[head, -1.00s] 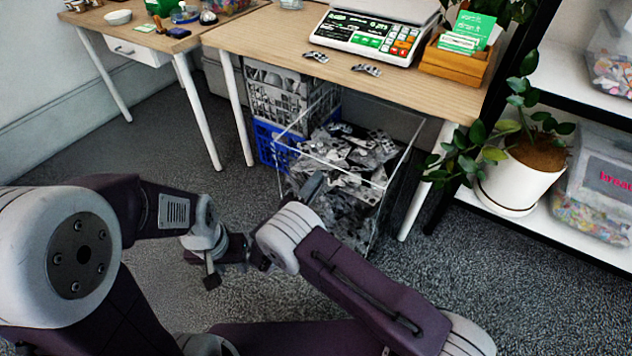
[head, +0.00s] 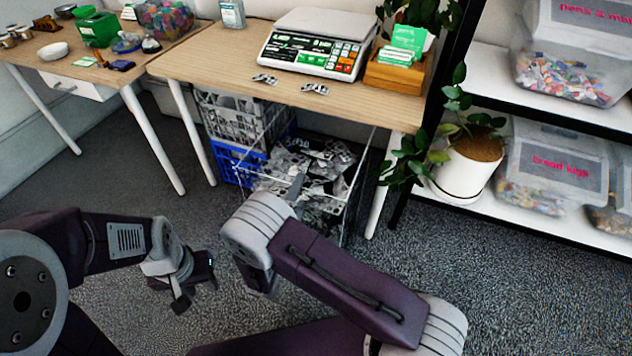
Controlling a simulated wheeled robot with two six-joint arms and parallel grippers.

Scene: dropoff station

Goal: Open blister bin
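The blister bin is a clear box (head: 352,205) on the floor under the front table. It is full of silver and grey blister packs (head: 318,162), and I cannot make out a lid on it. My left gripper (head: 197,293) is at the lower left, in front of the bin and apart from it. Its fingers look spread and empty. My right arm crosses in front of the bin's lower part.
Blue and grey crates (head: 228,160) stand left of the bin. A potted plant (head: 465,175) and shelf tubs are at the right. Carpet is clear right of the arm.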

